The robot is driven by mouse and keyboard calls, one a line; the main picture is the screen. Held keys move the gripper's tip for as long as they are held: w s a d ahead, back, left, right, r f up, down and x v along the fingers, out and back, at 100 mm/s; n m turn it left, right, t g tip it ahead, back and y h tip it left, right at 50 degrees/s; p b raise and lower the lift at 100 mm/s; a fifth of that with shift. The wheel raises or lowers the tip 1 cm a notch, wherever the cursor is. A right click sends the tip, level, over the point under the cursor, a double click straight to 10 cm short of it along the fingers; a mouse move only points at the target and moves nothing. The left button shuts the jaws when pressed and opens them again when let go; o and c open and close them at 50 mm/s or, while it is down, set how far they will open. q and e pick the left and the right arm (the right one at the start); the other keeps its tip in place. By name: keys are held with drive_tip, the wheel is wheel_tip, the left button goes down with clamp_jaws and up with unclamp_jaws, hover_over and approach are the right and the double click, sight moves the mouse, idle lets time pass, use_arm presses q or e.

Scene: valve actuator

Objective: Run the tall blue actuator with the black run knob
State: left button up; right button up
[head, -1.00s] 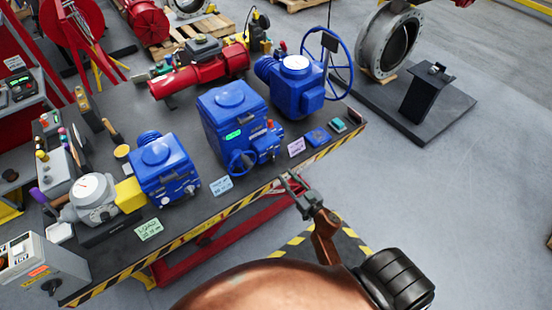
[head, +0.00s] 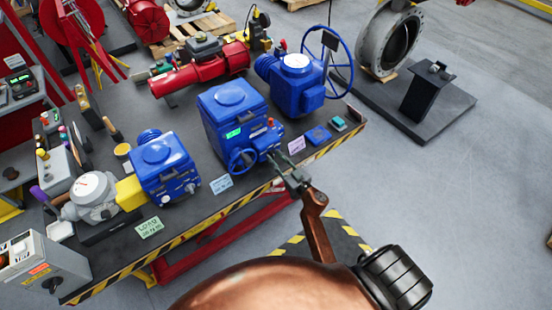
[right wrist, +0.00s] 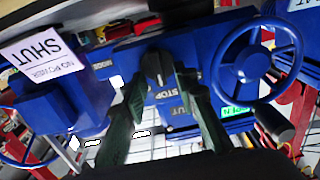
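The tall blue actuator (head: 226,118) stands in the middle of the bench in the head view, with a green label, a blue handwheel (head: 243,161) and a small control box on its front. My right gripper (head: 274,158) is at that control box. In the right wrist view a black knob (right wrist: 157,66) sits on a blue face beside a STOP label. The open fingers (right wrist: 162,84) reach up on either side of the knob; contact cannot be told. The handwheel (right wrist: 246,65) is to its right. My left gripper is not in view.
A smaller blue actuator (head: 163,168) stands left on the bench, and another with a large handwheel (head: 295,82) stands right. A red actuator (head: 200,72) lies behind. Paper tags lie along the striped front edge.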

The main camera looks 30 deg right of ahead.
clamp_jaws()
drive_tip(key=shift+n, duration=0.3)
idle(0.3)
drive_tip(key=n, duration=0.3)
drive_tip(key=shift+a+f, duration=0.1)
drive_tip(key=shift+a, duration=0.1)
drive_tip(key=shift+a+f+n+b, duration=0.1)
drive_tip(key=shift+n+b, duration=0.4)
drive_tip(key=shift+n, duration=0.85)
drive_tip(key=shift+a+f+n+b, duration=0.1)
drive_tip(key=shift+n+b, duration=0.4)
drive_tip(key=shift+n, duration=0.85)
unclamp_jaws()
drive_tip(key=shift+r, duration=0.1)
